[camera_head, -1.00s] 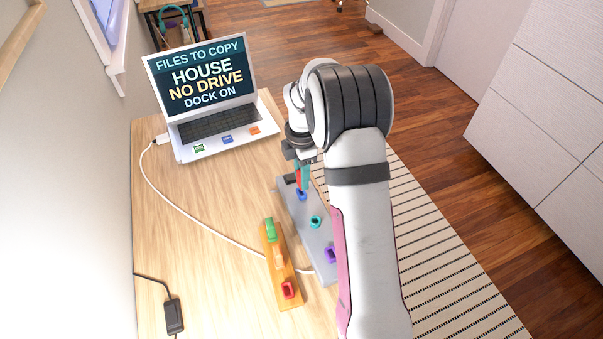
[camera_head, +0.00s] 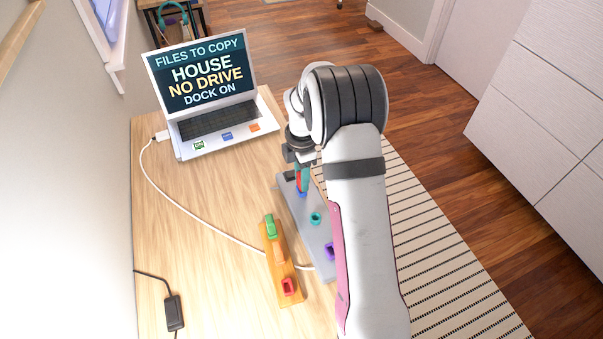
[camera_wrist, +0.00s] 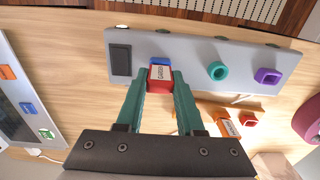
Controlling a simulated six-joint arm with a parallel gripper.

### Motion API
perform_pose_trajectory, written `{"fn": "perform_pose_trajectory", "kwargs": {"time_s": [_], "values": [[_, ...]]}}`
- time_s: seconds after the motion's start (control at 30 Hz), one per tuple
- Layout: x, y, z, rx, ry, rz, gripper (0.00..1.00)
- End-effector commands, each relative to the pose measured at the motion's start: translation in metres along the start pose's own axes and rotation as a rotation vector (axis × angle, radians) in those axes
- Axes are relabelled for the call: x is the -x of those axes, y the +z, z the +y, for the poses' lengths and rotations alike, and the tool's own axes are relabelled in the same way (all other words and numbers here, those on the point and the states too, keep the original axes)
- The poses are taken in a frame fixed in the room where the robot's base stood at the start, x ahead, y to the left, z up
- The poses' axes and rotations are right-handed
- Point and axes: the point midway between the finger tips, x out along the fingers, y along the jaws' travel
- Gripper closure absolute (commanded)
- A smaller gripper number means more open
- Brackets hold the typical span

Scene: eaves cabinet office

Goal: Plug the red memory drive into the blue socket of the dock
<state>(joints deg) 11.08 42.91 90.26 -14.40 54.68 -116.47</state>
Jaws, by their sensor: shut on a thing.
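The red memory drive (camera_wrist: 159,78) is between the teal fingers of my gripper (camera_wrist: 159,80), which is shut on it. The grey dock (camera_wrist: 187,50) lies on the desk and carries a blue socket (camera_wrist: 161,61), a teal socket (camera_wrist: 217,71) and a purple socket (camera_wrist: 267,76). The drive is right at the blue socket, above it in the head view. The fingers and drive hide most of that socket, so I cannot tell how deep the drive sits. In the head view, my gripper (camera_head: 302,180) is over the far end of the dock (camera_head: 308,222).
A laptop (camera_head: 208,95) reads "NO DRIVE, DOCK ON". A white cable (camera_head: 200,222) crosses the desk.

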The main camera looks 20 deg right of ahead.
Motion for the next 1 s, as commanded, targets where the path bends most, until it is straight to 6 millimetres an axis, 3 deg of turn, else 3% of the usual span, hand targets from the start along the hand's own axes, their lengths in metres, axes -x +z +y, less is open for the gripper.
{"fn": "perform_pose_trajectory", "kwargs": {"time_s": [0.17,0.2,0.4,0.67,0.77,1.0], "values": [[-0.005,0.0,0.0,0.0,0.0,0.0,1.0],[-0.005,0.0,0.0,0.0,0.001,0.0,0.62],[-0.005,0.0,0.0,0.0,0.001,0.0,0.29],[-0.004,0.0,0.0,0.0,0.001,0.0,0.29],[0.005,0.0,0.001,0.0,0.003,-0.001,0.29],[0.071,0.0,0.001,0.0,0.006,-0.002,0.29]]}}
